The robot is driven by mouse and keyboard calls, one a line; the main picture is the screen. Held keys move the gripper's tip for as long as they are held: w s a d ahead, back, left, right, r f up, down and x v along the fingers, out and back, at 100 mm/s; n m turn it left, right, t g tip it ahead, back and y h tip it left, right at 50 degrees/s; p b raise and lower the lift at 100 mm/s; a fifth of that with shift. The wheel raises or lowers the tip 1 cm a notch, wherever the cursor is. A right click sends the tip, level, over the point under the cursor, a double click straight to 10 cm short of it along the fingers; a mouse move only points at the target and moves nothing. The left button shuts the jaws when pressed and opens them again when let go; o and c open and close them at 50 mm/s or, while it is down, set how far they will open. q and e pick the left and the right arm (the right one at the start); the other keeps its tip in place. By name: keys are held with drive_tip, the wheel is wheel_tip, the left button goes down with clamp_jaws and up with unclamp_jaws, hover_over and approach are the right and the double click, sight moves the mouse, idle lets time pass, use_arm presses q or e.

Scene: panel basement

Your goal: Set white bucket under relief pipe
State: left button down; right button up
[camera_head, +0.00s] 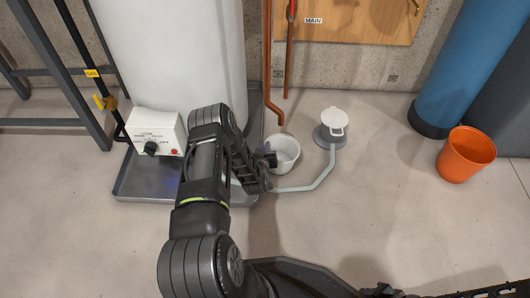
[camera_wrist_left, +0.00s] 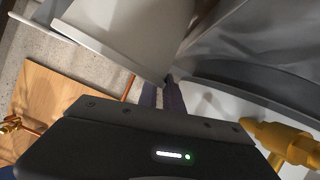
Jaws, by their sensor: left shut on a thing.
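The white bucket (camera_head: 286,153) is upright just right of the tank's tray in the head view, at or just above the floor; I cannot tell which. My left gripper (camera_head: 268,160) is shut on its left rim. In the left wrist view the bucket (camera_wrist_left: 120,30) fills the upper middle, with the fingers (camera_wrist_left: 165,95) at its edge. The copper relief pipe (camera_head: 268,80) comes down beside the tank, and its bent open end appears just above and behind the bucket's rim. I cannot tell whether the end is over the opening.
The white tank (camera_head: 180,55) stands in a grey tray (camera_head: 135,185) with a control box (camera_head: 156,132). A floor drain (camera_head: 330,133) with a white lid and grey hose (camera_head: 310,186) lies right of the bucket. An orange bucket (camera_head: 465,155) stands far right.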

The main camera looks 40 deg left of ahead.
use_arm(q)
wheel_tip(320, 180, down, 2)
drive_tip(key=shift+f+b, duration=0.25)
drive_tip(key=shift+b, duration=0.15)
use_arm(e)
drive_tip(key=shift+w+f, duration=0.15)
drive_tip(key=shift+f, duration=0.4)
use_arm(q)
drive_tip(key=c, duration=1.5)
unclamp_jaws()
drive_tip(key=shift+r, duration=0.1)
